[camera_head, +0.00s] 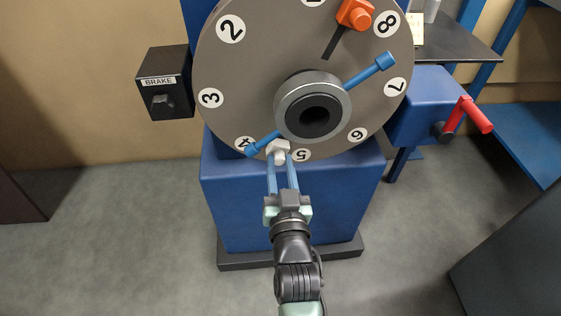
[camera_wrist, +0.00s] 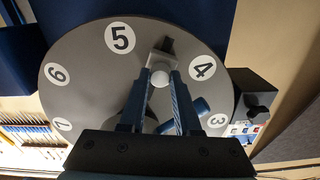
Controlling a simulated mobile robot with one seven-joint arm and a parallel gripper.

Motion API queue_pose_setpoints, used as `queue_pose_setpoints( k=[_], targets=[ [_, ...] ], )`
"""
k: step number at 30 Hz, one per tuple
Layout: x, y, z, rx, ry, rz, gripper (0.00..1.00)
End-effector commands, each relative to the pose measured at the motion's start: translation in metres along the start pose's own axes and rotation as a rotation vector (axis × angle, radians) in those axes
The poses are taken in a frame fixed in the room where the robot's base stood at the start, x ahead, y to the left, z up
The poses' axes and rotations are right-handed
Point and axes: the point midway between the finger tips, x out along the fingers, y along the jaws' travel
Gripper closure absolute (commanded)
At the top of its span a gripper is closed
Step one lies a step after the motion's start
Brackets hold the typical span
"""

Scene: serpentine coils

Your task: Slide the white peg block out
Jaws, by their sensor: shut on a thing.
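The white peg block (camera_head: 278,147) sits on the grey numbered disc (camera_head: 240,75), near its lower edge between labels 4 and 5. My gripper (camera_head: 280,158) reaches up from below, its two blue fingers shut on the block. In the wrist view the white block (camera_wrist: 161,68) with its round knob lies between the fingertips (camera_wrist: 161,80). A short dark slot shows beside the block on the disc's outer side in that view. The rest of any slot under the block is hidden.
An orange peg block (camera_head: 355,14) sits near label 8 beside a dark slot. A blue bar (camera_head: 368,71) crosses the disc behind the central hub (camera_head: 313,108). A black brake box (camera_head: 166,85) is at left, a red crank handle (camera_head: 474,115) at right.

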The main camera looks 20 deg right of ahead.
Motion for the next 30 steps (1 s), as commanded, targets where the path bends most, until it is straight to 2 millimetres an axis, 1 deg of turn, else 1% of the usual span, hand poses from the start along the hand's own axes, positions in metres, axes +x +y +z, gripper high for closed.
queue_pose_setpoints(
  k=[1, 2, 12, 13, 17, 18, 26, 30],
  targets=[
    [-0.0005, 0.0016, 0.0151, -0.002, -0.006, 0.000, 1.00],
    [-0.0005, 0.0019, 0.0173, -0.002, -0.006, 0.000, 1.00],
    [-0.0009, 0.0006, 0.0204, -0.001, -0.014, -0.003, 1.00],
    [-0.0009, 0.0005, 0.0206, -0.001, -0.014, -0.003, 0.65],
    [-0.0007, 0.0008, 0.0196, -0.001, -0.012, -0.003, 0.42],
    [-0.0006, 0.0009, 0.0190, -0.001, -0.010, -0.002, 0.39],
    [-0.0006, 0.0015, 0.0168, -0.001, -0.005, -0.001, 0.39],
    [-0.0069, 0.0023, 0.0159, -0.003, -0.007, 0.001, 0.39]
  ],
)
